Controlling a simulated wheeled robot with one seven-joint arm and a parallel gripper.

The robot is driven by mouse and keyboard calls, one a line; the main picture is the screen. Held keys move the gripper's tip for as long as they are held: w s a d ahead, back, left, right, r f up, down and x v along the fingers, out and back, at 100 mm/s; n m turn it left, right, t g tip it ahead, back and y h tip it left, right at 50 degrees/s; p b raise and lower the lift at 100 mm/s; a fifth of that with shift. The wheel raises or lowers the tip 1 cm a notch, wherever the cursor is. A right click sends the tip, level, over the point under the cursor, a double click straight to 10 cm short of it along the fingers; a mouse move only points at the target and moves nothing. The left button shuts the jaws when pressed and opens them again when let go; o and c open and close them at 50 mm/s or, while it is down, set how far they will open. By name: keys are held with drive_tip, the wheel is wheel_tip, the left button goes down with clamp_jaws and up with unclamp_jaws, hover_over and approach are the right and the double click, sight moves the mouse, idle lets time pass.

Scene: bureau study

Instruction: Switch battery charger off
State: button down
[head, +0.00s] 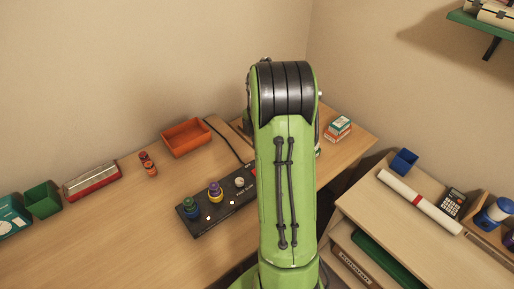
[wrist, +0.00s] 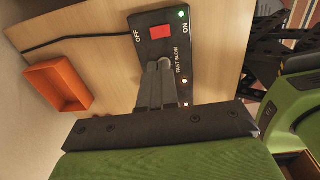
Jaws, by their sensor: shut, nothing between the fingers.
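The battery charger (head: 215,207) is a long black box lying on the wooden desk. In the head view several round items stand on it, and my arm hides its right end. In the wrist view the charger (wrist: 178,64) shows a red rocker switch (wrist: 160,31) between the labels OFF and ON, with a lit green light (wrist: 181,14) on the ON side. My gripper (wrist: 164,62) is shut and empty, its fingertips over the charger just below the red switch in the picture. I cannot tell whether they touch the charger. The head view does not show my gripper.
An orange tray (wrist: 57,87) lies beside the charger; it also shows in the head view (head: 186,137). A black cable (wrist: 75,39) runs from the charger. A red-and-silver tin (head: 92,179) and a green box (head: 42,199) stand farther left. Small boxes (head: 338,128) stand at right.

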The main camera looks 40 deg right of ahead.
drive_tip(key=p, duration=0.3)
drive_tip(key=shift+s+d+r+t, duration=0.1)
drive_tip(key=shift+d+r+t, duration=0.1)
drive_tip(key=shift+r+t, duration=0.15)
drive_tip(key=shift+f, duration=0.1)
drive_tip(key=f, duration=0.4)
drive_tip(key=w+f+b, duration=0.1)
drive_tip(key=f, duration=0.8)
drive_tip(key=shift+w+d+f+b, duration=0.1)
drive_tip(key=shift+w+f+b, duration=0.25)
drive_tip(key=shift+f, duration=0.05)
